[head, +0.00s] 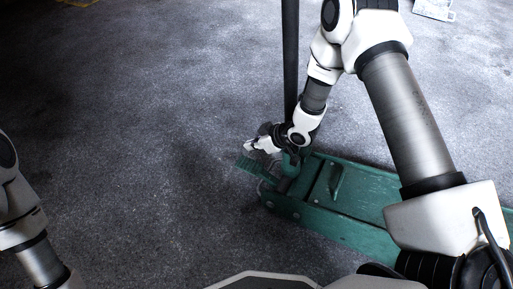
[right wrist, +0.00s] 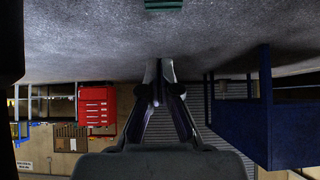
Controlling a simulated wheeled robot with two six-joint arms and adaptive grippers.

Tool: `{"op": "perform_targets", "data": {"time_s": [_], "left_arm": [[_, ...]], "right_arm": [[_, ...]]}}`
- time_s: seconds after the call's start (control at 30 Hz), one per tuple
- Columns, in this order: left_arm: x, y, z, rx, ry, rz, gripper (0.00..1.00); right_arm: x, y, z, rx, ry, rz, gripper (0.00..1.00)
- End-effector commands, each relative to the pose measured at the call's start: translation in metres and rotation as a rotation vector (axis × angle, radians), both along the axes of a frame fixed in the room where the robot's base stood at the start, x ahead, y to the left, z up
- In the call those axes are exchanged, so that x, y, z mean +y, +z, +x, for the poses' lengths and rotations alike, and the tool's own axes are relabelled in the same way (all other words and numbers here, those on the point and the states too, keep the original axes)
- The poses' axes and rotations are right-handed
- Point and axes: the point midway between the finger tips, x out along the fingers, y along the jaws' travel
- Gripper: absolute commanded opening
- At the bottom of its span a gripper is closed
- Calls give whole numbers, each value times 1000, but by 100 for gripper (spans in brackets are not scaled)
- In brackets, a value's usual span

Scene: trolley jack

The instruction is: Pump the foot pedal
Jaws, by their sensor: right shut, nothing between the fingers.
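The green trolley jack (head: 350,230) sits on the floor at the right in the head view. Its ribbed green foot pedal (head: 250,166) sticks out at its left end. My right gripper (head: 250,147) is shut and empty, its tips just above the pedal in the picture. I cannot tell whether they touch it. In the right wrist view, the shut fingers (right wrist: 158,72) show at the middle, and a ribbed green piece (right wrist: 163,5), likely the pedal, shows at the top edge. My left arm is at the left edge, its gripper out of view.
The jack's dark upright handle (head: 290,70) rises beside my right arm. The grey floor left of the jack is clear. The upside-down right wrist view shows a distant red tool cabinet (right wrist: 96,106) and a large blue object (right wrist: 266,112).

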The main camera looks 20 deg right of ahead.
Motion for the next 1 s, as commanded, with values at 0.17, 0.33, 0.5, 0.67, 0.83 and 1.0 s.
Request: {"op": "perform_targets", "data": {"time_s": [0.17, 0.33, 0.5, 0.67, 0.83, 1.0], "left_arm": [[0, -30, 1, -2, 3, 0, 100], [1, -51, 2, -5, 8, 1, 100], [1, -60, 3, -7, 10, 1, 100], [1, -59, 3, -8, 11, 1, 100], [1, -58, 3, -8, 11, 1, 100], [1, -55, 3, -7, 10, 1, 100]], "right_arm": [[18, -37, 22, -1, 4, -2, 0], [23, -66, 30, 2, -1, 1, 0], [23, -79, 29, 1, -1, 1, 0], [23, -78, 29, 0, -1, 1, 0], [23, -78, 29, 1, -1, 0, 0], [24, -79, 30, 12, 0, -8, 0]]}}
